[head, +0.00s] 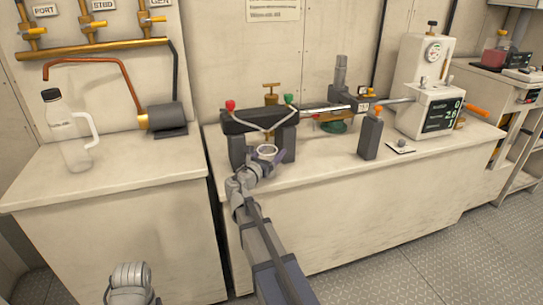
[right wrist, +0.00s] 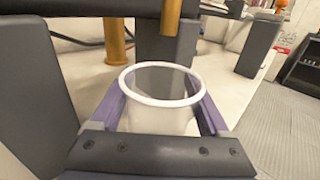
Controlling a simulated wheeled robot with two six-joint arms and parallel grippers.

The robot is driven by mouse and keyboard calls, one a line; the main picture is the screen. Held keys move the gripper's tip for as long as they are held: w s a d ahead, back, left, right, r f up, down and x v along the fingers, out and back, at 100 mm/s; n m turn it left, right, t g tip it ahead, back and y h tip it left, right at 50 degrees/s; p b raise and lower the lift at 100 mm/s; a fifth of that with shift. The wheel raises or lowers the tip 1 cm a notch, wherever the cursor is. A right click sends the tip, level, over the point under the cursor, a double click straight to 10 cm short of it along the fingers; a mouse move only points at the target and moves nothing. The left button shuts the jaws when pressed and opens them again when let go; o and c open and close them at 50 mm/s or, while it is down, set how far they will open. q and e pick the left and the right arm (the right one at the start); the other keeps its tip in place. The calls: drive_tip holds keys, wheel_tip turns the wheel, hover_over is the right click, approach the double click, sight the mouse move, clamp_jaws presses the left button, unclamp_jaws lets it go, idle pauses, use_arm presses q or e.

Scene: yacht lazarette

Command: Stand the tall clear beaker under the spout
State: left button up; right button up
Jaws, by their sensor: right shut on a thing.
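The clear beaker (right wrist: 158,118) with a white rim is upright between the purple fingers of my right gripper (right wrist: 160,100), which is shut on it. In the head view its rim (head: 266,149) shows at the front of a dark bridge-like frame (head: 262,121) on the middle bench. In the right wrist view a brass tube, perhaps the spout (right wrist: 172,16), hangs from the frame above and just beyond the rim. I cannot tell whether the beaker's base touches the bench.
The frame's dark legs flank the beaker closely. A dark block (head: 370,138) and a white gauge machine (head: 425,90) stand to the right on the bench (head: 330,178). On the left bench, a clear bottle (head: 70,140) stands below a bent copper pipe (head: 90,62).

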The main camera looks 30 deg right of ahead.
drive_tip(key=shift+f, duration=0.1)
drive_tip(key=o, duration=1.3)
drive_tip(key=shift+s+a+r, duration=0.1)
drive_tip(key=shift+r, duration=0.1)
drive_tip(key=v, duration=1.1)
drive_tip(key=shift+s+a, duration=0.25)
drive_tip(key=shift+a, duration=0.05)
drive_tip(key=shift+f, duration=0.1)
